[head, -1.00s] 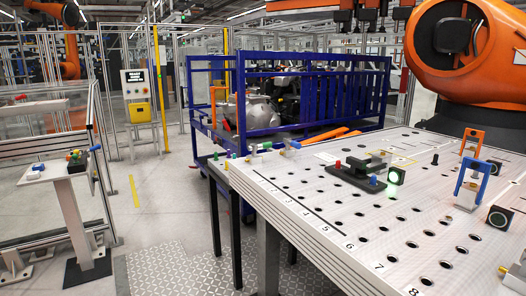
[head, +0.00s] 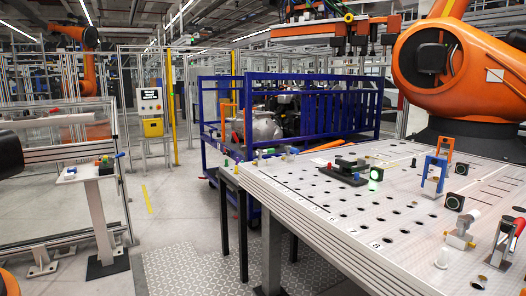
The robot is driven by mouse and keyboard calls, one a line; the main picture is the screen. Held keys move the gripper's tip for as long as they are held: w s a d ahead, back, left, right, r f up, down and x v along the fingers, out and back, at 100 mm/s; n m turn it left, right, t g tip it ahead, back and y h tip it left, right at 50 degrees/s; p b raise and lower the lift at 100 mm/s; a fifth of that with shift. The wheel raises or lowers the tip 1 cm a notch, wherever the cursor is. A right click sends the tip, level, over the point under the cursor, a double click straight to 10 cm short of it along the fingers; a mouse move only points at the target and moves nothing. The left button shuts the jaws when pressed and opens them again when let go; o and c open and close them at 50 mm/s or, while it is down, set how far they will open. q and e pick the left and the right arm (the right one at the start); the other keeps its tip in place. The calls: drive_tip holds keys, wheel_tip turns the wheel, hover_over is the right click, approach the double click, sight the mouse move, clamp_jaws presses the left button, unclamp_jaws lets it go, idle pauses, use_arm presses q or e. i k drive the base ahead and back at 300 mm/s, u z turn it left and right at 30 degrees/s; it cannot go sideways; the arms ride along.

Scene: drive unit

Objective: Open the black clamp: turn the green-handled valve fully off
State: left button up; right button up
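I cannot make out for sure which fitting is the green-handled valve. A small device with green, red and blue parts (head: 105,162) sits on the pedestal at left. Small fittings (head: 290,152) stand along the table's far left edge, too small to read. Neither gripper is in view. A dark rounded part at the left edge may be my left arm.
The white table (head: 330,205) fills the right side. It carries a blue clamp stand (head: 434,176), an orange one (head: 445,147) and a white-topped fitting (head: 462,230). A blue cage trolley (head: 300,108) stands behind it. Floor is clear between pedestal (head: 98,210) and table.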

sight(259, 152)
drive_tip(key=u, duration=0.45)
drive_tip(key=i, duration=1.1)
drive_tip(key=u, duration=0.35)
drive_tip(key=i, duration=1.05)
drive_tip(key=z, duration=0.65)
